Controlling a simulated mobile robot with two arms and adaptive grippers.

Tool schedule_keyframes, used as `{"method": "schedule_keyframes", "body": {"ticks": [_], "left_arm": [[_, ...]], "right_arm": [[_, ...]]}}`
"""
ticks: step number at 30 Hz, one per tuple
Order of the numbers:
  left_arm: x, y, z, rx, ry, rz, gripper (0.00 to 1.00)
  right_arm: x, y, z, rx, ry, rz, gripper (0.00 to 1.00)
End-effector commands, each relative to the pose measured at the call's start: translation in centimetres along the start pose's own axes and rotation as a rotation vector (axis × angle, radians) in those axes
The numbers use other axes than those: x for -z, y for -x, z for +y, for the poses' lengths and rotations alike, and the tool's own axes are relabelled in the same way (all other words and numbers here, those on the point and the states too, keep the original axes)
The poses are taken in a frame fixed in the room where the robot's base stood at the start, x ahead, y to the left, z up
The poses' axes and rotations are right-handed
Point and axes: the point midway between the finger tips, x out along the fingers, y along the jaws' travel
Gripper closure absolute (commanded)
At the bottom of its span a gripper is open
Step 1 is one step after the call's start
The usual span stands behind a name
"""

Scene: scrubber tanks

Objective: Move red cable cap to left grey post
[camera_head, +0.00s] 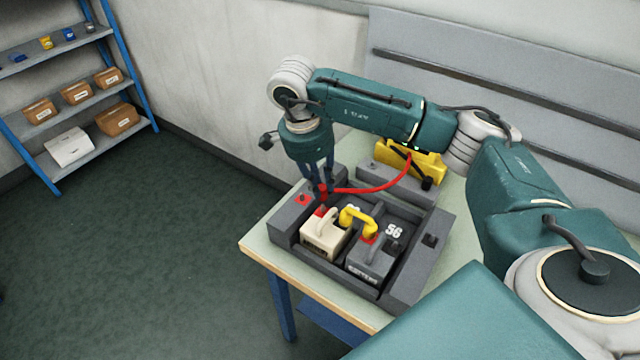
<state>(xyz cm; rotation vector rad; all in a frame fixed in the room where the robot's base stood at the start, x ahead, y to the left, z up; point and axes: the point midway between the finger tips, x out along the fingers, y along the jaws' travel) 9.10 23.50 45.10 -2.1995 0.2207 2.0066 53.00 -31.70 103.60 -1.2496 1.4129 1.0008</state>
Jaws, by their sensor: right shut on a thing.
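My right gripper (322,188) points down over the back left of the grey tray (405,290), its fingers shut on the red cable cap (323,194). The red cable (375,189) curves from the cap to the right, up to a yellow unit (410,160). Just under the cap is a beige battery (322,237) with a red mark near its back left corner; I cannot tell if the cap touches it. A grey battery (372,258) sits to its right, with a red mark at its back left. I cannot clearly make out the left grey post. My left gripper is out of view.
A yellow bridge piece (358,219) spans between the two batteries. A red patch (303,199) shows on the tray's back left rim. The tray stands on a table (262,247); a shelf (75,95) with boxes is far left. Open floor lies left.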

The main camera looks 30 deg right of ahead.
Motion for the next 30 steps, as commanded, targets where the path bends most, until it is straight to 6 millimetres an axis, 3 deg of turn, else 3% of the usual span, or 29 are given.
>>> {"method": "schedule_keyframes", "body": {"ticks": [8,18,30], "left_arm": [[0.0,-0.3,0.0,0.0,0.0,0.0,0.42],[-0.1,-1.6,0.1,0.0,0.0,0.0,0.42],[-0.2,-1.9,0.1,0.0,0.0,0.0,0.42]], "right_arm": [[0.6,-0.2,-0.3,0.0,-0.002,0.001,1.0],[5.3,-1.2,-2.8,0.001,-0.004,0.001,1.0],[10.9,-2.2,-5.7,-0.002,-0.003,0.001,1.0]]}}
